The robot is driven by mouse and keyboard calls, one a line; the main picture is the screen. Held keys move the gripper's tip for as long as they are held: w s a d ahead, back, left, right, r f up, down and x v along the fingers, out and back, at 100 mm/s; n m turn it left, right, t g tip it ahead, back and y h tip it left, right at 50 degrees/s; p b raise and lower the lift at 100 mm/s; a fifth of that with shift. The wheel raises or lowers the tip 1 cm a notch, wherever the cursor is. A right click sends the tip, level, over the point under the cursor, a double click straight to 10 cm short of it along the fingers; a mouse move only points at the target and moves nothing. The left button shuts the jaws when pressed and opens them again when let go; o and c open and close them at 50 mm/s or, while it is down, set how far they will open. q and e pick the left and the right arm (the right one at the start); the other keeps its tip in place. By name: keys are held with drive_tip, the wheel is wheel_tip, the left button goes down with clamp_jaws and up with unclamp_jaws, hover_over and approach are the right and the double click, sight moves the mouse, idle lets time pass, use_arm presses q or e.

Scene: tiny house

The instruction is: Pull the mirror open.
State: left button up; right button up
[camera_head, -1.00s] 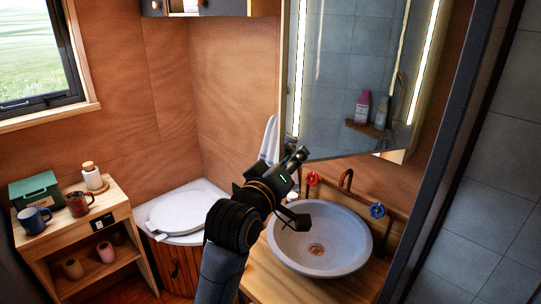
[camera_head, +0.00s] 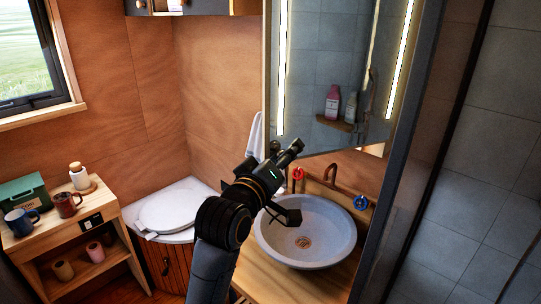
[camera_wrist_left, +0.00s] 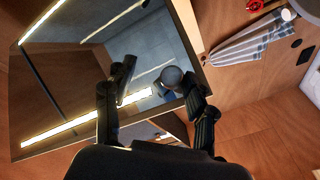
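The mirror (camera_head: 330,65) hangs above the wash basin, with a lit strip near each side. It looks closed or nearly closed; I cannot tell of a small gap. My left gripper (camera_head: 297,181) is open below the mirror's lower left part, its upper finger close to the lower edge. In the left wrist view the mirror (camera_wrist_left: 85,60) fills the upper left. There my left gripper (camera_wrist_left: 160,78) has one finger across the glass and the other by the mirror's corner, with nothing between them that I can tell is held. Contact is unclear. My right gripper is out of view.
The grey basin (camera_head: 305,232) with red and blue tap handles stands below the mirror. A striped towel (camera_wrist_left: 250,40) hangs beside it. A dark door frame (camera_head: 400,190) bounds the right.

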use_arm(q)
drive_tip(key=shift+d+f, duration=0.1)
drive_tip(key=shift+f, duration=0.1)
drive_tip(key=v, duration=1.1)
drive_tip(key=shift+s+a, duration=0.25)
drive_tip(key=shift+s, duration=0.1)
